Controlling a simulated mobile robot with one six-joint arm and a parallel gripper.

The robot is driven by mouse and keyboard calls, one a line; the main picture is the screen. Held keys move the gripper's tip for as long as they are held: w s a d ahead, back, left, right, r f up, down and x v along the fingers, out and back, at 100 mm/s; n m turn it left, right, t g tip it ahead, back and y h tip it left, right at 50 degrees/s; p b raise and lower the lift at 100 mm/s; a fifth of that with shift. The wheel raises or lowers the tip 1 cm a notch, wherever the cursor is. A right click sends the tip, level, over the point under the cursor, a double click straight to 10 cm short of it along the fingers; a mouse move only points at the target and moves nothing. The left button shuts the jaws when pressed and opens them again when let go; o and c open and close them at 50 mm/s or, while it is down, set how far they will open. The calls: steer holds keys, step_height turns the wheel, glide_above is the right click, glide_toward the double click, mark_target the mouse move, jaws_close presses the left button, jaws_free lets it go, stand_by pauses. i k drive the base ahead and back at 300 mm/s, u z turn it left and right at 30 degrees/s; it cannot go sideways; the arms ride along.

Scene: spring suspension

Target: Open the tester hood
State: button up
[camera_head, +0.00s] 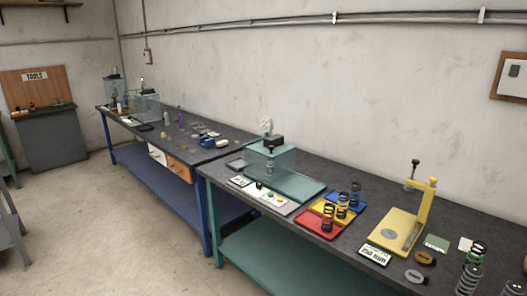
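A black block with a round pale dial (267,126) stands at the hood's top. A second clear hood (146,107) stands on the far bench; it is too small to tell how it sits. I cannot tell from the picture which hood the task names. My gripper is not in view.
The near bench (340,172) carries a teal tray (308,188), red, yellow and blue trays with springs, a yellow press (424,208), a "250 mm" sign (375,255) and spring units at lower right. The concrete floor (100,225) at left is open.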

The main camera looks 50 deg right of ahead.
mark_target(272, 147)
steer(key=z, duration=0.15)
steer(key=i, duration=0.95)
steer(key=u, duration=0.1)
